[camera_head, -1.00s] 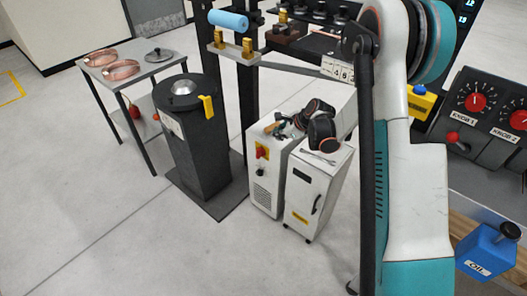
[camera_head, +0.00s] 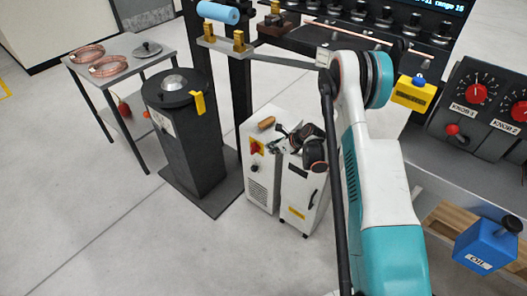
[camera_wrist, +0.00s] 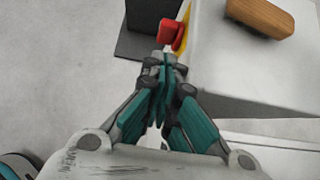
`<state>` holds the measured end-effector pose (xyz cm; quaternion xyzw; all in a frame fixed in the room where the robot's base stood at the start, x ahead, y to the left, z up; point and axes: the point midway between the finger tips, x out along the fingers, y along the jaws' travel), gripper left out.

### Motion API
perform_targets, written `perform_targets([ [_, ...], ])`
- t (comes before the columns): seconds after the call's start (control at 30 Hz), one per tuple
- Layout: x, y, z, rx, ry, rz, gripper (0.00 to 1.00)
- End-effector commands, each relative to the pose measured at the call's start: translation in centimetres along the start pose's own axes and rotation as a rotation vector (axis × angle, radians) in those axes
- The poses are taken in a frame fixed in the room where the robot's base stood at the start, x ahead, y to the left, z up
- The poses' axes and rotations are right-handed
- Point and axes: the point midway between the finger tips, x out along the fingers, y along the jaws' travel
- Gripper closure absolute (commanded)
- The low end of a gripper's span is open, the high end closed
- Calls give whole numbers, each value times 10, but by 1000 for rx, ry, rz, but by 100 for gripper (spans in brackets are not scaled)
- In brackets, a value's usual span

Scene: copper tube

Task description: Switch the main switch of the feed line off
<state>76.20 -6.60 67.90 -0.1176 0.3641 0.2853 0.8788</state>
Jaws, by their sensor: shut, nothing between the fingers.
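The red main switch (camera_head: 254,147) sits on a yellow plate on the upper front of a white cabinet (camera_head: 262,185). In the wrist view the red knob (camera_wrist: 170,34) stands out from the yellow plate (camera_wrist: 184,24), just beyond my fingertips. My gripper (camera_wrist: 160,64) is shut and empty, with its teal fingers together and pointing at the knob. A small gap seems to remain; I cannot tell if they touch. In the head view my gripper (camera_head: 279,134) is small, dark and near the cabinet's top right edge. The knob's exact setting is too small to read.
A wooden-handled object (camera_head: 266,123) lies on the cabinet top. A black drum (camera_head: 185,135) stands on the left on a dark base plate (camera_head: 215,205). The floor in front is clear.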

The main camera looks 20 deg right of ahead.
Motion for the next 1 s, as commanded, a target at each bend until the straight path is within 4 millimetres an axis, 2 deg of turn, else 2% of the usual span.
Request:
perform_targets([
  [0.5, 81, 1, -2, -2, 0, 1, 100],
  [0.7, 95, 0, -1, -2, 0, 0, 100],
  [1.0, 97, 0, 0, -1, 0, 0, 100],
])
